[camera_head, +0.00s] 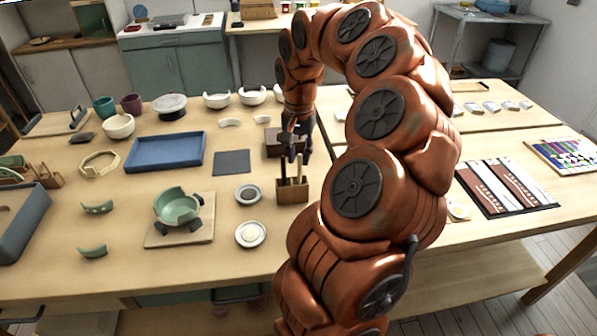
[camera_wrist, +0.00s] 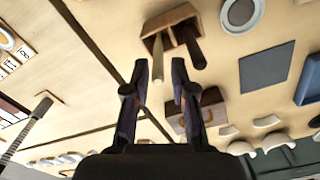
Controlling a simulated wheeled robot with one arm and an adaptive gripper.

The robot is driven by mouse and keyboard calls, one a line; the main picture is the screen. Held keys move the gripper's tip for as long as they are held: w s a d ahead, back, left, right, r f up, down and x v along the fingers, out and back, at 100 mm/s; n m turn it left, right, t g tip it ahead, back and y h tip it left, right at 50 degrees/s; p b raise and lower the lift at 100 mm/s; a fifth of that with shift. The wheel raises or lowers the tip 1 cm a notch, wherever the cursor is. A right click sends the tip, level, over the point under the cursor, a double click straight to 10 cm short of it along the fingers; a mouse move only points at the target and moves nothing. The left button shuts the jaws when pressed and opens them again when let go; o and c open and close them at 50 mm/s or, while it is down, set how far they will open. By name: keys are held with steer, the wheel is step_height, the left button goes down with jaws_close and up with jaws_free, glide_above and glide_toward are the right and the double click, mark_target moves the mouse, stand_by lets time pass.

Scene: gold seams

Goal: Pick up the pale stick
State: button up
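A small wooden holder (camera_head: 292,191) stands on the table, left of my arm in the head view. The pale stick (camera_head: 299,168) and a dark stick (camera_head: 283,170) stand upright in it. My gripper (camera_head: 299,155) is above the holder, pointing down, with its fingers apart. In the wrist view the holder (camera_wrist: 168,22) is at the top, and the pale stick (camera_wrist: 157,66) appears in the gap between the open fingertips (camera_wrist: 159,66). The dark stick (camera_wrist: 193,48) is just right of that gap. No contact with the pale stick is visible; the exact height gap is unclear.
A brown box (camera_head: 279,143) stands just behind the holder. Left of it are a dark square mat (camera_head: 231,162), a blue tray (camera_head: 166,152), small white dishes (camera_head: 248,194) and a green broken bowl (camera_head: 177,208) on a board. Bare table lies in front of the holder.

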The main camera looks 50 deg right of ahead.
mark_target(300, 181)
steer(key=shift+d+f+p, duration=0.15)
steer(key=shift+f+p, duration=0.55)
steer(key=shift+f, duration=2.05)
steer(key=shift+c, duration=0.4)
jaws_close()
